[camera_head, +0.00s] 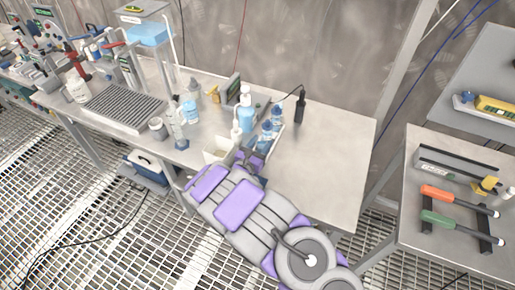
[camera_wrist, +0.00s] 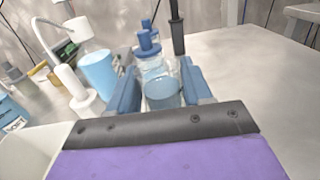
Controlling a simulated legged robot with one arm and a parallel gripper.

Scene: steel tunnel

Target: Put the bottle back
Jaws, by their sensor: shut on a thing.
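My gripper (camera_head: 256,152) is at the front of the steel bench and is shut on a clear bottle (camera_head: 265,138) with a blue cap. In the wrist view, the blue fingers (camera_wrist: 160,90) stand on either side of the bottle's lower body (camera_wrist: 162,94). Its clear upper part and blue cap (camera_wrist: 148,42) rise beyond them. A second blue-capped bottle (camera_head: 277,117) stands just behind it. The fingers hide part of the held bottle's lower body, and I cannot tell whether its base touches the bench.
A blue pump bottle (camera_head: 246,118) and a white spout bottle (camera_wrist: 72,82) are close on the left. A black upright tool (camera_head: 300,108) stands behind to the right. The bench's right side (camera_head: 335,155) is clear. A separate table (camera_head: 455,245) holds screwdrivers.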

